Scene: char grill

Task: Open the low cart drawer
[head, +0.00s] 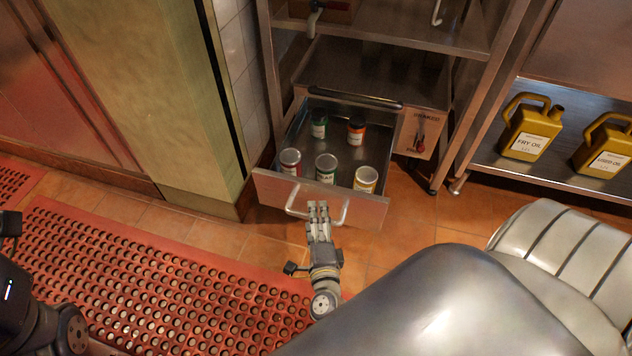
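The low cart drawer (266,189) is pulled well out of the steel cart (375,72) and shows its inside. Several cans stand in it, among them a red one (290,162), a green one (326,169) and a yellow one (365,180) near the front. The bar handle (344,213) is on the drawer's front panel. My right gripper (318,208) is at the handle's middle, with its fingers over the bar; whether they grip it is hard to tell. Only part of my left arm shows at the lower left edge; its fingertips are not clearly seen.
A red perforated mat (150,275) covers the floor at the left. A pillar (150,90) stands left of the cart. Yellow oil jugs (531,130) stand on a low shelf at the right. Tiled floor is clear right of the drawer.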

